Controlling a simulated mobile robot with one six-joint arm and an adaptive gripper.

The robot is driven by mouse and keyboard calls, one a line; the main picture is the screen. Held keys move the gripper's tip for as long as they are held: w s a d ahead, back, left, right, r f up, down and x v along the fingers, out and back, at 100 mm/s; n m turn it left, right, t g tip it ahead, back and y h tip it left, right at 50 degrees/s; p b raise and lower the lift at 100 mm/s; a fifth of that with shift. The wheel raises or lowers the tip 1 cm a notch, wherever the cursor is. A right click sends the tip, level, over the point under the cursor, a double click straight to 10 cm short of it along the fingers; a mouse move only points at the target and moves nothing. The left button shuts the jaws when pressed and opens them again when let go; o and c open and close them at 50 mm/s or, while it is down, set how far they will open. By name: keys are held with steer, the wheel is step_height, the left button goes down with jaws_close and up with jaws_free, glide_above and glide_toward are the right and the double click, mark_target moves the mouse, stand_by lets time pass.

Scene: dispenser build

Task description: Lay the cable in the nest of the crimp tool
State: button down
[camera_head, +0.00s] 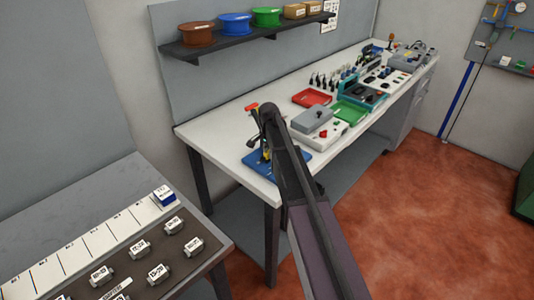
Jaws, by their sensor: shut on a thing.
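A small bench tool, which looks like the crimp tool, stands on a blue base plate (291,166) at the near end of the white workbench. It has a red-orange top part (251,107), and dark and yellow parts show beside my arm. My arm rises from the bottom of the view and its upper end is in front of this tool, covering much of it. I cannot make out my gripper; it seems hidden behind my arm. No cable can be made out, and the tool's nest is too small and covered to see.
Right of the tool on the workbench (215,127) are a grey-and-white device (315,122), a red tray (312,97), a green tray (350,111) and several hand tools. A spool shelf (240,42) hangs above. A table with labelled blocks (140,249) stands front left.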

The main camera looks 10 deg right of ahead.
steer(key=c, duration=0.7)
jaws_free()
steer(key=shift+s+f, duration=0.15)
steer(key=shift+s, duration=0.15)
steer(key=shift+o, duration=1.1)
steer(key=shift+w, duration=0.1)
steer(key=shift+w+f, duration=0.1)
steer(key=shift+w, duration=0.05)
steer(key=o, duration=0.4)
steer(key=shift+w+r, duration=0.1)
steer(key=shift+r, duration=0.1)
steer(key=shift+r+p, duration=3.4)
steer(key=shift+p, duration=0.2)
steer(key=s+n, duration=1)
steer(key=s, duration=1.9)
steer(key=shift+a+n, duration=0.3)
steer(key=shift+n, duration=0.1)
